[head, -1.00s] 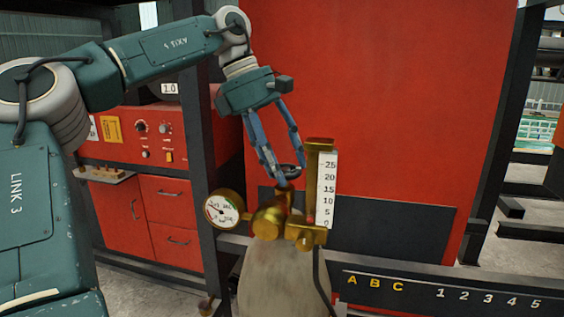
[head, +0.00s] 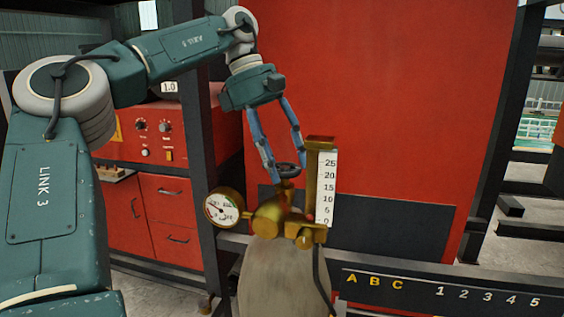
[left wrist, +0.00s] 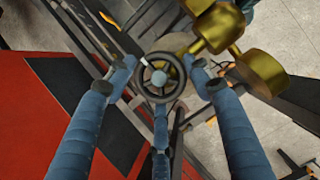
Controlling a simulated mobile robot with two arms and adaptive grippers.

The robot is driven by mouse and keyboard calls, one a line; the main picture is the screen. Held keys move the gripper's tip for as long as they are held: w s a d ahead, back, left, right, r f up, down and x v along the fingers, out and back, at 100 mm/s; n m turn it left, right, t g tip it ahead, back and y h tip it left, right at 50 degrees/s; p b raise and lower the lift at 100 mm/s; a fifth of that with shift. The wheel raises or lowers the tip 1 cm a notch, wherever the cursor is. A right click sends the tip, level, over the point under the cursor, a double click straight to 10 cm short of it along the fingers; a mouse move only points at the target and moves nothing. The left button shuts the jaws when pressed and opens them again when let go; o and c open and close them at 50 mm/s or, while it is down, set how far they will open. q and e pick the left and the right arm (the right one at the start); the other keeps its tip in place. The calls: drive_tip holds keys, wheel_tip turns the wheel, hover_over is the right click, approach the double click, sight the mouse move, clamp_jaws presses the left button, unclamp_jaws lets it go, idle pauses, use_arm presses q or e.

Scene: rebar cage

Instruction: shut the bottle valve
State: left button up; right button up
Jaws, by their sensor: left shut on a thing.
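The bottle valve's dark round handwheel (head: 289,170) sits on top of the brass valve body (head: 270,217), above a pale, worn gas bottle (head: 280,280). My left gripper (head: 284,160) comes down from above with its blue fingers shut on the handwheel. In the left wrist view, the spoked handwheel (left wrist: 160,78) lies between the fingers of my left gripper (left wrist: 160,82), with one finger on each side and a third below. The finger contact is partly hidden in the head view. My right gripper is not in view.
A round pressure gauge (head: 222,207) sticks out left of the valve. A brass flow tube with a white scale (head: 327,187) stands close at its right. A black hose (head: 320,275) hangs down beside the bottle. A red panel (head: 400,90) stands behind, and a dark lettered rail (head: 450,295) runs at right.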

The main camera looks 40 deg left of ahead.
use_arm(q)
drive_tip(key=o, duration=1.2)
drive_tip(key=shift+a, duration=0.1)
drive_tip(key=shift+r, duration=0.1)
drive_tip(key=shift+v, duration=3.7)
